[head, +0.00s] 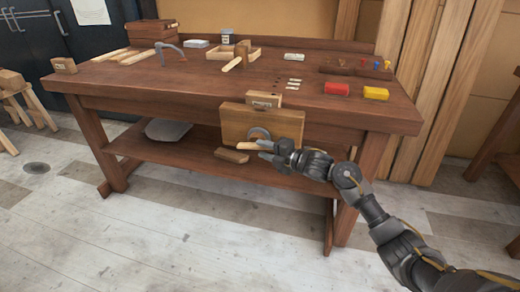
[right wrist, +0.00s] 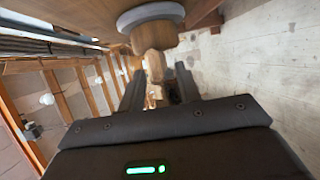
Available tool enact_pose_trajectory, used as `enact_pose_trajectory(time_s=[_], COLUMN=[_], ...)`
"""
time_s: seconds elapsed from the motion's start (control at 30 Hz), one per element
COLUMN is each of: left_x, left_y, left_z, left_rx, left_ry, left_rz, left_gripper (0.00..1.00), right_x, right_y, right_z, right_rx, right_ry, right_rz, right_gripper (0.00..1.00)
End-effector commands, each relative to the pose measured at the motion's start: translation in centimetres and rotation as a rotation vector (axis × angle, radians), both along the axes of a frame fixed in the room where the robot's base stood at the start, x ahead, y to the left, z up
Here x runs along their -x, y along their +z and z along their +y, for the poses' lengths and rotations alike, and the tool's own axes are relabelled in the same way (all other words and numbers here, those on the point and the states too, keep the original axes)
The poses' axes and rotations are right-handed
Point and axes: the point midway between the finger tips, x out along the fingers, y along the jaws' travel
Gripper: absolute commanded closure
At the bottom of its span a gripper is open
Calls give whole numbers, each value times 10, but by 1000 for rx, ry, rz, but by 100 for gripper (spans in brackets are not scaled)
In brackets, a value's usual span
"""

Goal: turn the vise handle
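The vise is a light wooden jaw (head: 235,122) on the front of the workbench, with a round grey hub (head: 258,132) low on its face. The hub also shows at the top of the right wrist view (right wrist: 150,14). My left gripper is not in view.
A small wooden block (head: 264,99) sits above the jaw. The floor in front is clear.

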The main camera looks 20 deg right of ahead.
Motion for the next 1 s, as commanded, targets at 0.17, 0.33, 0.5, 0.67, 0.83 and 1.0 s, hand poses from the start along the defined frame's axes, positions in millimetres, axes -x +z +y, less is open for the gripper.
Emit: enact_pose_trajectory(time_s=[0.17,0.33,0.5,0.67,0.83,1.0], left_x=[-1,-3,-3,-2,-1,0], left_y=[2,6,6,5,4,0], left_z=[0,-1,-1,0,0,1], left_rx=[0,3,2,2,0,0], left_ry=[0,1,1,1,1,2], left_rz=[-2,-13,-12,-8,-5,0], left_gripper=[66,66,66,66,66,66], right_x=[-14,-18,-18,-18,-18,-18], right_y=[-3,-3,-3,-3,-4,-6], right_z=[10,12,12,12,12,12], right_rx=[-1,0,0,1,1,-8], right_ry=[-1,-1,-1,-1,-1,-1], right_rz=[0,0,0,1,1,-4], right_gripper=[66,66,66,85,100,100])
